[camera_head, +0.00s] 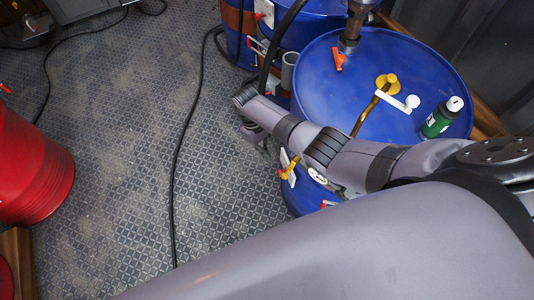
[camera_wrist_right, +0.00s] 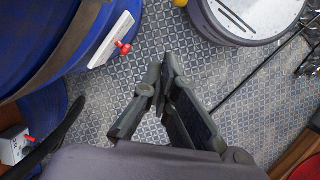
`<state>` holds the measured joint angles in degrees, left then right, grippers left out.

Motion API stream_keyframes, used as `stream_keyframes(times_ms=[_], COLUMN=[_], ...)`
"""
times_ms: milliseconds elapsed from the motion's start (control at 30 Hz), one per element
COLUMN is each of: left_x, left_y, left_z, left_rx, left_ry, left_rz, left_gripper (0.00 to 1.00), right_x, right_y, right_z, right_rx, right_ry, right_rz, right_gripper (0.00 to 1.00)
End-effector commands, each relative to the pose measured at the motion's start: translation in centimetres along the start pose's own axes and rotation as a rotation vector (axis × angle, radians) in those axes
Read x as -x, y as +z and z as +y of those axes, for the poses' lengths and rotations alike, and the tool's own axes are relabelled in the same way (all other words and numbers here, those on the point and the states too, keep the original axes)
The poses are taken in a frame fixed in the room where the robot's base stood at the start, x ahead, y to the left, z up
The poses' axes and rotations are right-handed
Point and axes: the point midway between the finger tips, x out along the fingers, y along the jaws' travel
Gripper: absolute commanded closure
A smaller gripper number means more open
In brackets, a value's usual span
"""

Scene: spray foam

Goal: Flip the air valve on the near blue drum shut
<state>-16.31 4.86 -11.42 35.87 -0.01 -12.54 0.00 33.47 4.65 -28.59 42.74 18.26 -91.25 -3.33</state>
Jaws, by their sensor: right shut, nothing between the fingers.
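The near blue drum (camera_head: 325,90) stands at the right, partly behind my right arm. A brass pipe on its lid carries a white lever (camera_head: 405,103). An orange handle (camera_head: 338,60) sits on a grey fitting at the lid's far side. A brass valve with a white handle (camera_head: 289,168) shows at the drum's near left side, beside my arm. I cannot tell which is the air valve. My right gripper (camera_head: 258,142) is beyond the drum's left edge; in the wrist view it (camera_wrist_right: 161,78) is shut and empty above the floor. My left gripper is out of view.
A green bottle (camera_head: 438,120) rests on the drum lid. More blue drums (camera_head: 300,28) stand behind, and a red drum (camera_head: 30,165) stands at the left. A black hose (camera_head: 175,165) crosses the patterned floor. The floor between is open.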

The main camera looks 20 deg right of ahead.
Motion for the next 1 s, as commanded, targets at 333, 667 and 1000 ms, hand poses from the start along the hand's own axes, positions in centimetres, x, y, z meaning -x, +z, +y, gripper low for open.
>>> stream_keyframes(times_ms=[333, 667, 1000], left_x=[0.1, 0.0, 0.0], left_y=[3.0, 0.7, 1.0], left_z=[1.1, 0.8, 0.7], left_rx=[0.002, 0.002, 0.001], left_ry=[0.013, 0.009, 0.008], left_rz=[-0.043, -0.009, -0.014], left_gripper=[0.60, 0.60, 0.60], right_x=[5.1, 5.7, 5.7], right_y=[-0.6, -0.6, -0.6], right_z=[0.0, -0.1, -0.1], right_rx=[0.001, 0.000, 0.001], right_ry=[0.000, 0.000, 0.000], right_rz=[0.004, 0.002, 0.002], right_gripper=[1.00, 1.00, 1.00])
